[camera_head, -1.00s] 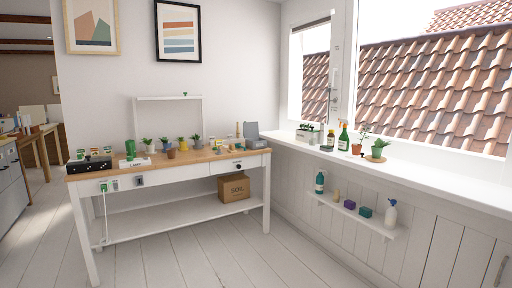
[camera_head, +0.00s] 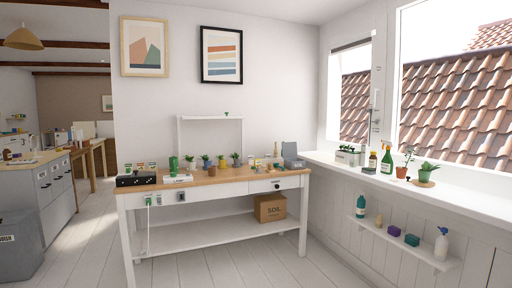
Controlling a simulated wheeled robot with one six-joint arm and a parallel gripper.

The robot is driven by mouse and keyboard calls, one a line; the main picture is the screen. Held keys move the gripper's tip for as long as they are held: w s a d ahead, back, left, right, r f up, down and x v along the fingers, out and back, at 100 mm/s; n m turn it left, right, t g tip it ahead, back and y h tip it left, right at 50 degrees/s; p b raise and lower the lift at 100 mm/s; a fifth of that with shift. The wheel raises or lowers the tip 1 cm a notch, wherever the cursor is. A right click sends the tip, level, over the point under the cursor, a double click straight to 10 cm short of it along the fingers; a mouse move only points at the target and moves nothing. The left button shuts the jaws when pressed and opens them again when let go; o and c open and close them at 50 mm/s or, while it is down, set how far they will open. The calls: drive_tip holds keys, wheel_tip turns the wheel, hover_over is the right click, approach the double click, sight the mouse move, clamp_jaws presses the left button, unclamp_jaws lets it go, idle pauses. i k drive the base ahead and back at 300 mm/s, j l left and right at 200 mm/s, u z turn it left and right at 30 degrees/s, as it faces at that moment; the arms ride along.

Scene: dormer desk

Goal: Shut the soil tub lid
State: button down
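A small grey tub (camera_head: 294,164) stands at the right end of the wooden desk top, in the corner by the window sill. A grey panel (camera_head: 289,149) stands up at its back and looks like its raised lid. The tub is small here, and I cannot see inside it or read a label. A brown cardboard box marked SOIL (camera_head: 270,208) sits on the shelf under the desk. My gripper is not in view.
The desk (camera_head: 219,185) holds several potted plants, a green can and a black box (camera_head: 137,180). The window sill (camera_head: 400,176) holds bottles and plants. A low wall shelf (camera_head: 400,243) juts out at right. The floor before the desk is clear.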

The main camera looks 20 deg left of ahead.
sight(289, 149)
drive_tip(key=i+j+u, duration=0.65)
drive_tip(key=i, duration=0.3)
drive_tip(key=i+j+u, duration=0.1)
drive_tip(key=i, duration=0.45)
drive_tip(key=i+j, duration=0.25)
drive_tip(key=i, duration=0.3)
drive_tip(key=i+j+u, duration=0.15)
drive_tip(key=i, duration=0.4)
